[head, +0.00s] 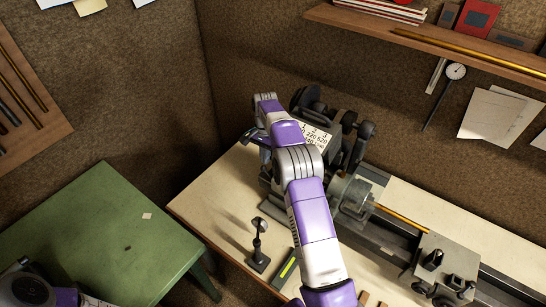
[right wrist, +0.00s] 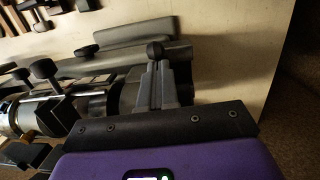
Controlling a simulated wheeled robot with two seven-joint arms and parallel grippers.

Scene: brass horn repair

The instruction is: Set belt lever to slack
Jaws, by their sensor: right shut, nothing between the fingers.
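The lathe (head: 352,195) stands on the bench, its headstock partly hidden behind my right arm. In the right wrist view, my right gripper (right wrist: 156,72) is shut and empty. A dark round knob (right wrist: 155,48) shows just past its fingertips and looks like the end of the belt lever. I cannot tell whether the fingers touch it. The rest of the lever is hidden, and its setting cannot be read. In the head view my right wrist reaches over the left end of the headstock and the fingers are hard to make out. My left gripper is not in view.
A number card (head: 318,136) sits by the headstock pulleys. A small stand with a round head (head: 258,245) is on the bench front, near my arm. The carriage (head: 440,268) is at the right. A green table (head: 100,235) stands left, mostly clear.

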